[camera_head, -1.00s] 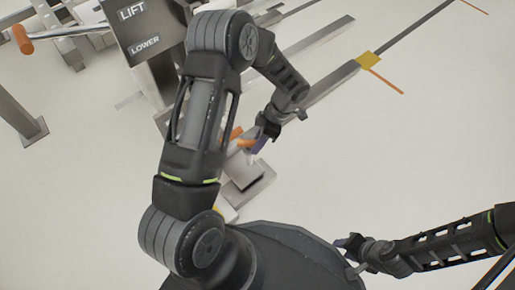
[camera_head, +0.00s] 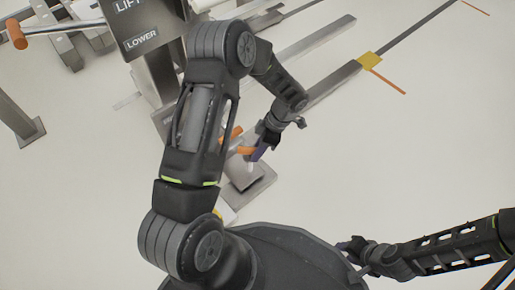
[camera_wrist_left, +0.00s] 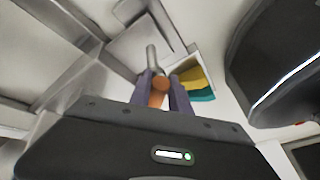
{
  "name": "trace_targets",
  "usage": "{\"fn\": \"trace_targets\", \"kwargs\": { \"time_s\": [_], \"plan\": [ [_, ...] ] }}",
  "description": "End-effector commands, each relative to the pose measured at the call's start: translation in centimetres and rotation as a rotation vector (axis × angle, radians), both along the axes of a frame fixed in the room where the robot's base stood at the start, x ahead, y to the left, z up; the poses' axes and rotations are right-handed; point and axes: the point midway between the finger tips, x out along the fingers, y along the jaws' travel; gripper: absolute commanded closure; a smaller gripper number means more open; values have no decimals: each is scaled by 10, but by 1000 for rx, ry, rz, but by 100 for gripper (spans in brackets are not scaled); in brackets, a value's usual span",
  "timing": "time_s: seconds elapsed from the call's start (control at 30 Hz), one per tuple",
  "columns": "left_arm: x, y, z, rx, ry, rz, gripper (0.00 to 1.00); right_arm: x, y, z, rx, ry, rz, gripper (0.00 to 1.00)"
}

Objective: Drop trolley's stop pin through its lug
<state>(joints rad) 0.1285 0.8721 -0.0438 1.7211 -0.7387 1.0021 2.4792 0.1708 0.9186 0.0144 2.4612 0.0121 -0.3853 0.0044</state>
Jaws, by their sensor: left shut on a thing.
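My left gripper (camera_head: 258,149) is shut on the orange grip of the stop pin (camera_head: 245,150) in the head view. In the left wrist view the pin (camera_wrist_left: 158,88) sits between the purple fingers (camera_wrist_left: 161,92), its grey metal shaft pointing away from the gripper. A grey metal bracket with a flat plate (camera_head: 254,188) lies just below the gripper in the head view; its plate also shows past the shaft in the wrist view (camera_wrist_left: 128,48). I cannot make out the lug's hole or whether the shaft is in it. My right gripper (camera_head: 350,246) is low at the right, its fingers unclear.
A dark panel marked LOWER (camera_head: 142,28) stands at the upper left, beside an orange-ended handle (camera_head: 17,38). Long grey rails run to the upper right, one with a yellow block (camera_head: 369,61). The pale floor (camera_head: 420,150) at right is clear.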

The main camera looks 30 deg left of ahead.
Motion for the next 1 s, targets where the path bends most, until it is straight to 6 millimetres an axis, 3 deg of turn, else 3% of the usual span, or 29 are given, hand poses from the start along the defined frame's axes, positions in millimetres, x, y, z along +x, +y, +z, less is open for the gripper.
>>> {"fn": "trace_targets", "kwargs": {
  "time_s": [0.23,1.0],
  "plan": [
    [0,0,-17,0,0,0,100,2,0,-9,2,0,-1,64],
    [0,0,-21,1,0,0,100,2,-1,-15,2,0,-1,64]
  ]
}}
